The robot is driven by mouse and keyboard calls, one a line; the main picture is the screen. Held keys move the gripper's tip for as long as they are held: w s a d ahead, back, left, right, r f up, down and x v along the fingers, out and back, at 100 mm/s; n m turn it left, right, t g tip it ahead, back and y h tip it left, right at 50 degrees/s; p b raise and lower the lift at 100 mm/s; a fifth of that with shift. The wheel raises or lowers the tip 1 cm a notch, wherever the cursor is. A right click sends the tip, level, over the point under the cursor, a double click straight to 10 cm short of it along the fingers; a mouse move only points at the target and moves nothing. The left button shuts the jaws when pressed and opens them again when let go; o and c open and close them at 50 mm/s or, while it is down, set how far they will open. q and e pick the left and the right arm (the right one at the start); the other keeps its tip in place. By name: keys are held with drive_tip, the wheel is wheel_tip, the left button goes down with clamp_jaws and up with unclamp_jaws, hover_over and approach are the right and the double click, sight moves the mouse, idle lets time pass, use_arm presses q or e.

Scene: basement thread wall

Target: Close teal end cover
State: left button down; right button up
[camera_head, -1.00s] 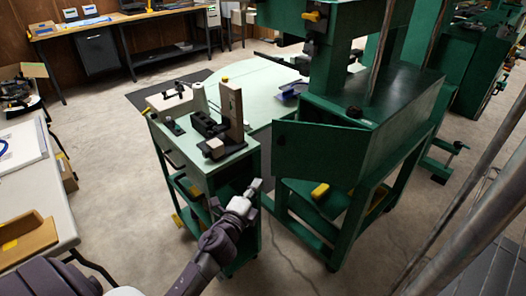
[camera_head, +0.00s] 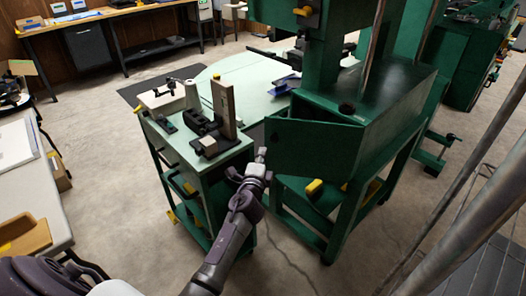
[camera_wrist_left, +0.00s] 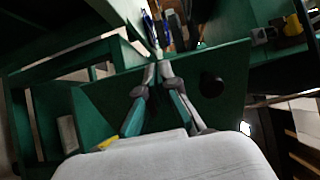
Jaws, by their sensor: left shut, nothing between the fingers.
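The teal end cover (camera_head: 315,147) is a dark green flat panel on the near end of the green machine. It stands open at an angle, with a dark gap above it. In the left wrist view the cover (camera_wrist_left: 228,72) fills the middle and carries a round dark knob (camera_wrist_left: 210,84). My left gripper (camera_head: 262,153) is shut and empty at the cover's left edge. In the left wrist view its fingertips (camera_wrist_left: 158,66) meet in front of the cover near its upper edge. I cannot tell whether they touch it. My right gripper is not in view.
A pale green cart (camera_head: 178,150) with tools stands left of the machine (camera_head: 385,92), close to my left arm. A yellow-handled item (camera_head: 314,187) lies under the cover. A white table (camera_head: 40,190) is at the left. Open concrete floor (camera_head: 100,125) lies between.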

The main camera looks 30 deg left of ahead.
use_arm(q)
drive_tip(key=shift+x, duration=0.95)
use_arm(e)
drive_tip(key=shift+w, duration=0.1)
